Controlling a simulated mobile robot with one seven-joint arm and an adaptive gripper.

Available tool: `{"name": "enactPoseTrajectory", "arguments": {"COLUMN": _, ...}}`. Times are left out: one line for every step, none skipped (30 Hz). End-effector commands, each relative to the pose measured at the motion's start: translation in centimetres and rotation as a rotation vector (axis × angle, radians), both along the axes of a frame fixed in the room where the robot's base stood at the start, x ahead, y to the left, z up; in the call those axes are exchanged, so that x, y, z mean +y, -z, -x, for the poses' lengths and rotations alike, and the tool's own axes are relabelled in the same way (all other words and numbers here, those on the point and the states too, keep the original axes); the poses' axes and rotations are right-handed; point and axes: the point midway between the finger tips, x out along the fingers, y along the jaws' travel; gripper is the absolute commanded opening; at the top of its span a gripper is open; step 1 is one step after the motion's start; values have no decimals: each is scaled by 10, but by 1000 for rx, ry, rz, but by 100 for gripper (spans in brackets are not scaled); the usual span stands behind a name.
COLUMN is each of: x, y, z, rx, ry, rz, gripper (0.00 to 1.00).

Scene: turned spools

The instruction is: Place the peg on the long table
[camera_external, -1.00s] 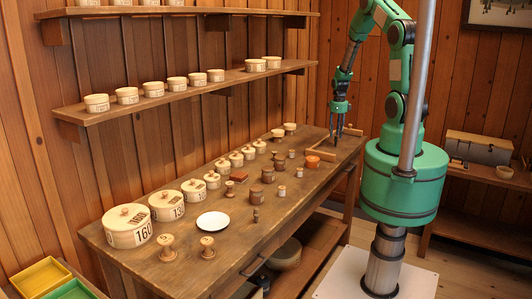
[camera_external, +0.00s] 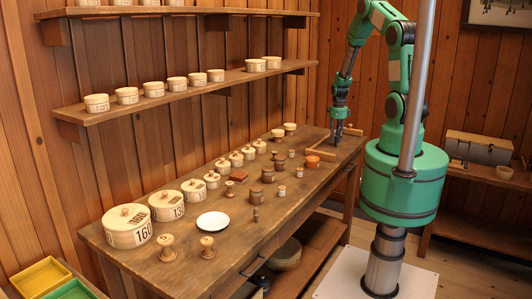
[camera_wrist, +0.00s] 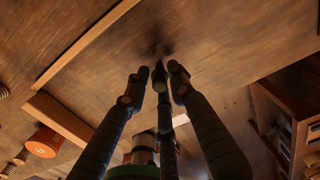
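The long table (camera_external: 170,277) runs along the plank wall. My gripper (camera_external: 337,141) is low over its far right end, fingers pointing down, beside a wooden corner frame (camera_external: 322,154). In the wrist view the dark fingertips (camera_wrist: 158,72) draw close together above bare table (camera_wrist: 215,35), with a dark shadow just beyond them. Gaps show between the tips. I cannot make out a peg between them, and the fingers may hide one. Small turned pegs stand on the table, such as one (camera_external: 256,215) right of the white plate (camera_external: 212,222).
An orange-topped round piece (camera_external: 312,162) is near the frame; it also shows in the wrist view (camera_wrist: 42,142). Several lidded round boxes, such as the largest (camera_external: 127,227), line the wall side. Wall shelves (camera_external: 200,85) hold more boxes. Bare table lies around the fingertips.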

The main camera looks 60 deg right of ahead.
Motion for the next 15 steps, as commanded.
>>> {"name": "enactPoseTrajectory", "arguments": {"x": 0, "y": 0, "z": 0, "rx": 0, "ry": 0, "rz": 0, "gripper": 9}}
{"name": "enactPoseTrajectory", "arguments": {"x": 0, "y": 0, "z": 0, "rx": 0, "ry": 0, "rz": 0, "gripper": 9}}
{"name": "enactPoseTrajectory", "arguments": {"x": 0, "y": 0, "z": 0, "rx": 0, "ry": 0, "rz": 0, "gripper": 9}}
{"name": "enactPoseTrajectory", "arguments": {"x": 0, "y": 0, "z": 0, "rx": 0, "ry": 0, "rz": 0, "gripper": 9}}
{"name": "enactPoseTrajectory", "arguments": {"x": 0, "y": 0, "z": 0, "rx": 0, "ry": 0, "rz": 0, "gripper": 8}}
{"name": "enactPoseTrajectory", "arguments": {"x": 0, "y": 0, "z": 0, "rx": 0, "ry": 0, "rz": 0, "gripper": 6}}
{"name": "enactPoseTrajectory", "arguments": {"x": 0, "y": 0, "z": 0, "rx": 0, "ry": 0, "rz": 0, "gripper": 6}}
{"name": "enactPoseTrajectory", "arguments": {"x": 0, "y": 0, "z": 0, "rx": 0, "ry": 0, "rz": 0, "gripper": 6}}
{"name": "enactPoseTrajectory", "arguments": {"x": 0, "y": 0, "z": 0, "rx": 0, "ry": 0, "rz": 0, "gripper": 6}}
{"name": "enactPoseTrajectory", "arguments": {"x": 0, "y": 0, "z": 0, "rx": 0, "ry": 0, "rz": 0, "gripper": 6}}
{"name": "enactPoseTrajectory", "arguments": {"x": 0, "y": 0, "z": 0, "rx": 0, "ry": 0, "rz": 0, "gripper": 6}}
{"name": "enactPoseTrajectory", "arguments": {"x": 0, "y": 0, "z": 0, "rx": 0, "ry": 0, "rz": 0, "gripper": 6}}
{"name": "enactPoseTrajectory", "arguments": {"x": 0, "y": 0, "z": 0, "rx": 0, "ry": 0, "rz": 0, "gripper": 6}}
{"name": "enactPoseTrajectory", "arguments": {"x": 0, "y": -1, "z": 0, "rx": 0, "ry": 0, "rz": 0, "gripper": 6}}
{"name": "enactPoseTrajectory", "arguments": {"x": 0, "y": -2, "z": 0, "rx": 0, "ry": 0, "rz": 0, "gripper": 6}}
